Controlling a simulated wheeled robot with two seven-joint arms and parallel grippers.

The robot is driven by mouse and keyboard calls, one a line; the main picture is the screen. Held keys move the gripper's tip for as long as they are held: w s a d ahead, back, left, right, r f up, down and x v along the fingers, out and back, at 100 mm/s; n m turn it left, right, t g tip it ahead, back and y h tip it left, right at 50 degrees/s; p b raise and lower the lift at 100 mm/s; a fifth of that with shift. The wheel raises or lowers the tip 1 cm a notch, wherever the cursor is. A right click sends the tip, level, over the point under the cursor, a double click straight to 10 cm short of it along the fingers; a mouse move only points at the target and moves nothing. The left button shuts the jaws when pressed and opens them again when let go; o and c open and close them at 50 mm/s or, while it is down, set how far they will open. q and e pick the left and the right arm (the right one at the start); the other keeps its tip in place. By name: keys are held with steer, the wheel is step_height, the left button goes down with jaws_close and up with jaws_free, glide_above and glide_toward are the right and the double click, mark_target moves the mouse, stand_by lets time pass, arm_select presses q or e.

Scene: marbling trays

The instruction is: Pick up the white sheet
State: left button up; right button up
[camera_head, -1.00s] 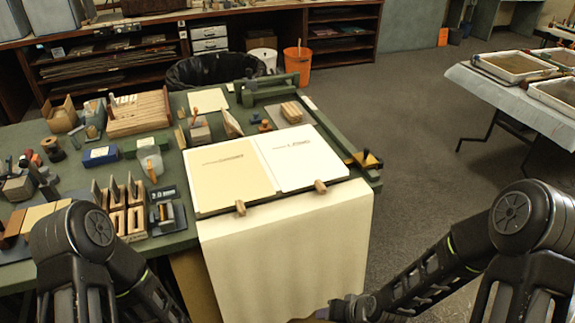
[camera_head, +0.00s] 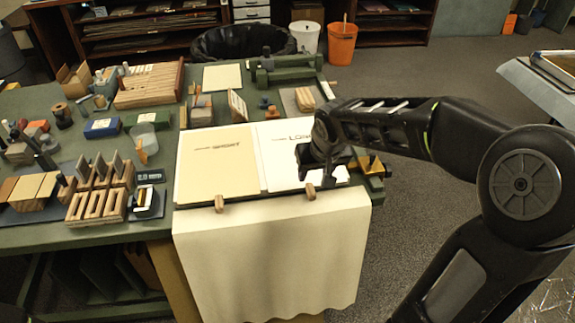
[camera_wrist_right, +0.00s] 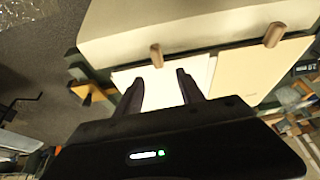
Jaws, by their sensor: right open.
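The white sheet (camera_head: 280,165) lies flat on the green table, on the right, with dark lettering that seems to read "LONG". A cream sheet (camera_head: 215,170) marked "SHORT" lies beside it on the left. My right gripper (camera_head: 318,182) is over the white sheet's right part and hides some of it. In the right wrist view my right gripper (camera_wrist_right: 158,90) is open, with the white sheet (camera_wrist_right: 165,86) showing between its fingers and nothing held. Whether the fingers touch the sheet cannot be told. My left gripper is out of view.
Two wooden pegs (camera_head: 219,203) stand at the sheets' near edge. A pale cloth (camera_head: 270,255) hangs over the table front. Wooden racks (camera_head: 98,205) and small tools crowd the table's left. A yellow-topped fitting (camera_head: 370,166) sits at the right corner.

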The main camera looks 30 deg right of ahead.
mark_target(311, 188)
steer(key=shift+s+a+f, duration=0.1)
steer(key=shift+s, duration=0.25)
steer(key=shift+x, duration=1.3)
steer(key=x, duration=0.5)
steer(key=shift+f, duration=0.15)
steer(key=shift+c, duration=0.2)
jaws_close()
